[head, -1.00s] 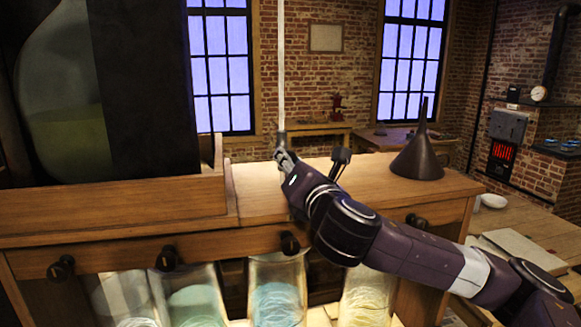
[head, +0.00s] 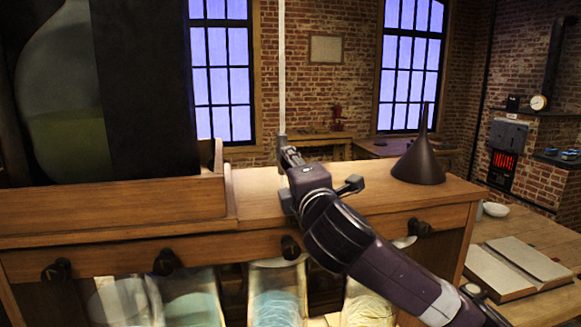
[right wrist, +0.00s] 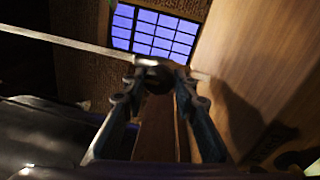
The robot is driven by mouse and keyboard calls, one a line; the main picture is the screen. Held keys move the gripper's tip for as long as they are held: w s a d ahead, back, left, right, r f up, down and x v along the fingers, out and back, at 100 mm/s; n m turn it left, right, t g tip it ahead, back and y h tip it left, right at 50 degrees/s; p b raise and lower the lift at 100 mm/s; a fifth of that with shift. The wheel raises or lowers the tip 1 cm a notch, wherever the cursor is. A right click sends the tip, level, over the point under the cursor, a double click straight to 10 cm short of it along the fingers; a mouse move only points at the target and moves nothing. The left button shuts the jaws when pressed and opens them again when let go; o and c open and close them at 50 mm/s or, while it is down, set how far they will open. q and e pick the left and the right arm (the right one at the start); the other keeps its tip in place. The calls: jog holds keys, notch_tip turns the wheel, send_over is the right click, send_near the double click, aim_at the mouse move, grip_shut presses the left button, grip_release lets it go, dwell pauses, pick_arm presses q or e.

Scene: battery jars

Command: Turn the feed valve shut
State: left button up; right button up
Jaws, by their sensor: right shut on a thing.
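A thin pale pipe (head: 282,70) comes straight down to the wooden bench top in the head view. My right gripper (head: 289,156) is at the pipe's lower end. In the right wrist view its two fingers (right wrist: 156,78) are closed on a dark rounded piece (right wrist: 153,70) on the pipe, which looks like the feed valve. The pipe (right wrist: 70,42) runs off to the left from there and a short pale piece shows to the right. The gripper hides most of the valve in the head view, so its handle angle is unclear. My left gripper is out of view.
A dark funnel (head: 418,163) stands on the bench top (head: 260,205) to the right. A large glass vessel (head: 62,110) stands behind a wooden ledge (head: 120,208) at left. Several dark knobs line the bench front, above jars of coloured liquid (head: 275,305).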

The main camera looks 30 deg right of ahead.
jog(key=shift+m, duration=0.3)
jog(key=o, duration=1.2)
jog(key=shift+c, duration=0.2)
jog(key=shift+s, duration=0.25)
jog(key=v, duration=0.7)
